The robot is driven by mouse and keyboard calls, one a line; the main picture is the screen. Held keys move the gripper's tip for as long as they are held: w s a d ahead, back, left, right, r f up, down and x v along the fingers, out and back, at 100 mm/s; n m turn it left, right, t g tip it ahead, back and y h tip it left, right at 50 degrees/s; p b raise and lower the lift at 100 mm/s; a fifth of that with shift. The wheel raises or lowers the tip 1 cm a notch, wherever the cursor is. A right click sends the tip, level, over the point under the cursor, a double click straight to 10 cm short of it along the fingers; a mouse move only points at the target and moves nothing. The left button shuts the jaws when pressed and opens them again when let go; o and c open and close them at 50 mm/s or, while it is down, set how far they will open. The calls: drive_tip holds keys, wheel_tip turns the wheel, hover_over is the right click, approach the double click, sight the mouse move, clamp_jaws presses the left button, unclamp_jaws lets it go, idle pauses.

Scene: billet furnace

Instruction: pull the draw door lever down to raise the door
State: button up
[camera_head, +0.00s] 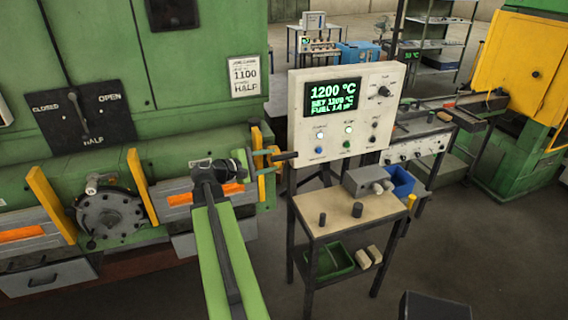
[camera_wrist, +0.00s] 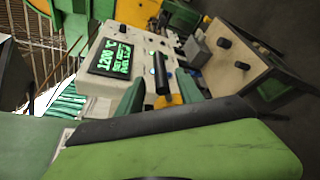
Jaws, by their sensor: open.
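A lever with a black handle (camera_head: 285,156) sticks out to the right from a yellow mount (camera_head: 257,146) at the right end of the green furnace front. In the wrist view the black handle (camera_wrist: 160,76) shows between my two green fingers, with yellow metal behind it. My gripper (camera_head: 272,161) is open at the lever, its fingers pointing right. In the wrist view my gripper (camera_wrist: 160,84) has a finger on each side of the handle. I cannot tell whether either finger touches it. The door itself is not clearly seen.
A control panel (camera_head: 299,123) reading 1200 °C stands just right of the lever. A small table (camera_head: 325,223) with a grey box (camera_head: 368,181) is in front of it. A dark plate marked CLOSED, HALF and OPEN (camera_head: 110,125) is on the furnace.

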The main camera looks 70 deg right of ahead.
sight(280, 158)
drive_tip(key=b+x, duration=0.1)
drive_tip(key=x, duration=0.6)
drive_tip(key=shift+d, duration=0.15)
clamp_jaws()
idle(1.0)
